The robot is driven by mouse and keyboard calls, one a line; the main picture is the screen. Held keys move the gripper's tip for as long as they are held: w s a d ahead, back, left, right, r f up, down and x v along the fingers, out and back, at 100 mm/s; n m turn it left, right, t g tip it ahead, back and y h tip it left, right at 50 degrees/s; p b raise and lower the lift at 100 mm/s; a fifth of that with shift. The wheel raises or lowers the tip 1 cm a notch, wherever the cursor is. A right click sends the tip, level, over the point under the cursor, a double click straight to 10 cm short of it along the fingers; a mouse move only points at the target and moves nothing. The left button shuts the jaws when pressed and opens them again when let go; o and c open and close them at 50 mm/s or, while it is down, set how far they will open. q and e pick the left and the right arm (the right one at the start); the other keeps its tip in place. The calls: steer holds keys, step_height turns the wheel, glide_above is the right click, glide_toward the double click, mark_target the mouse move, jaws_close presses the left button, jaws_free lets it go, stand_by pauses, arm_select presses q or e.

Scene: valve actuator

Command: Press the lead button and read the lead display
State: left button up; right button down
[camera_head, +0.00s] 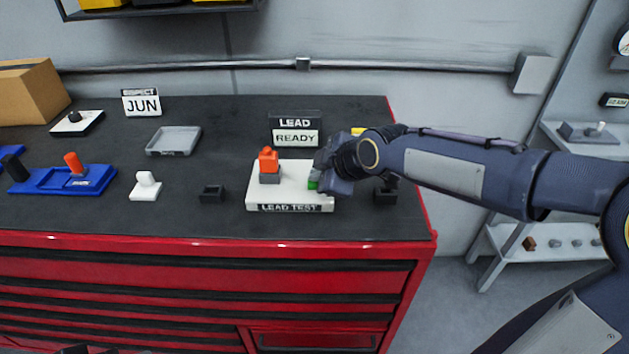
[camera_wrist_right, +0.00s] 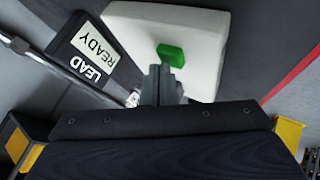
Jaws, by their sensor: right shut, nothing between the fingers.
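The white LEAD TEST base (camera_head: 285,195) lies on the bench top, with an orange block on a grey seat (camera_head: 269,166) at its left. The green lead button (camera_head: 313,183) is at its right side, partly hidden by my right gripper (camera_head: 322,176). In the right wrist view the green button (camera_wrist_right: 171,55) is just beyond the shut, empty fingertips (camera_wrist_right: 160,70); I cannot tell whether they touch it. The lead display (camera_head: 295,137) stands behind the base and reads READY; it also shows in the wrist view (camera_wrist_right: 93,48).
A small black holder (camera_head: 212,194) stands left of the base, and another (camera_head: 385,195) stands right of it. A white switch (camera_head: 145,186), blue fixture (camera_head: 62,180), grey tray (camera_head: 174,140) and JUN sign (camera_head: 142,103) are further left. The red cabinet's right edge is close.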

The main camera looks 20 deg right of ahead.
steer(key=shift+f, duration=0.2)
steer(key=shift+r, duration=0.1)
steer(key=shift+r+p, duration=0.5)
steer(key=shift+r, duration=0.35)
steer(key=shift+r+p, duration=1.75)
steer(key=shift+r, duration=0.85)
steer(key=shift+f, duration=0.1)
